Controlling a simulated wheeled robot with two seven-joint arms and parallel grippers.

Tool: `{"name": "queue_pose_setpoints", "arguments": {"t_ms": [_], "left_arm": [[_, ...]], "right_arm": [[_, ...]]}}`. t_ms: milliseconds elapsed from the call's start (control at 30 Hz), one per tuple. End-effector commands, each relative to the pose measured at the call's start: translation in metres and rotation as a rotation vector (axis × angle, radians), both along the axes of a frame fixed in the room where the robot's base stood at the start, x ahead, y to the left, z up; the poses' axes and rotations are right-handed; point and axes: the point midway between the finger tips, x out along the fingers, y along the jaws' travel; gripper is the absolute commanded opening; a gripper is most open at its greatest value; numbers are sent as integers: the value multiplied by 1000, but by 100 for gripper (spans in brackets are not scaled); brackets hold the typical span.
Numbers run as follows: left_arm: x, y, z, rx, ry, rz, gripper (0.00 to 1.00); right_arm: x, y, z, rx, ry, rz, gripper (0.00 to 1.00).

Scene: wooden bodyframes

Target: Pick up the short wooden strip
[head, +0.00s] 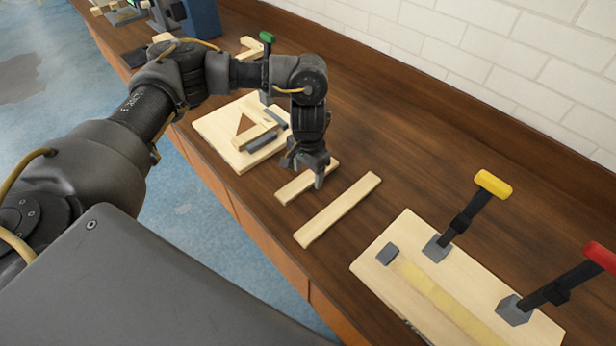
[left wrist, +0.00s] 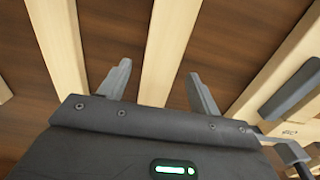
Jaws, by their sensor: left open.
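The short wooden strip (head: 291,189) is a pale bar lying flat on the brown workbench, left of a longer pale strip (head: 338,210). My left gripper (head: 305,170) points down over the short strip and hides part of it. In the left wrist view my left gripper (left wrist: 161,84) is open, and the short strip (left wrist: 168,45) runs between its two fingers with gaps on both sides. The longer strip also shows at the left of that view (left wrist: 60,45). My right gripper is not in view.
A square board (head: 225,125) with a triangular opening and grey blocks lies just left of the short strip. A larger board (head: 400,285) with a yellow-handled clamp (head: 493,184) and a red-handled clamp (head: 600,257) lies to the right. A white brick wall (head: 480,50) stands behind.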

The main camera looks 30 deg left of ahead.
Motion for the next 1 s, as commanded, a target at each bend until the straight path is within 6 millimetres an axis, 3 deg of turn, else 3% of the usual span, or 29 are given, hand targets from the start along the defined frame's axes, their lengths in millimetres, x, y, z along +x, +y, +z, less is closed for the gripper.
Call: {"name": "queue_pose_setpoints", "arguments": {"t_ms": [300, 700, 1000], "left_arm": [[0, 0, -7, 1, -1, 0, 64], [0, 0, -7, 1, -1, 0, 14], [1, 0, -4, 0, -3, 0, 14]], "right_arm": [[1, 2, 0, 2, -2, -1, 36], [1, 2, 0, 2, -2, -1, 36], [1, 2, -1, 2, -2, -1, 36]]}}
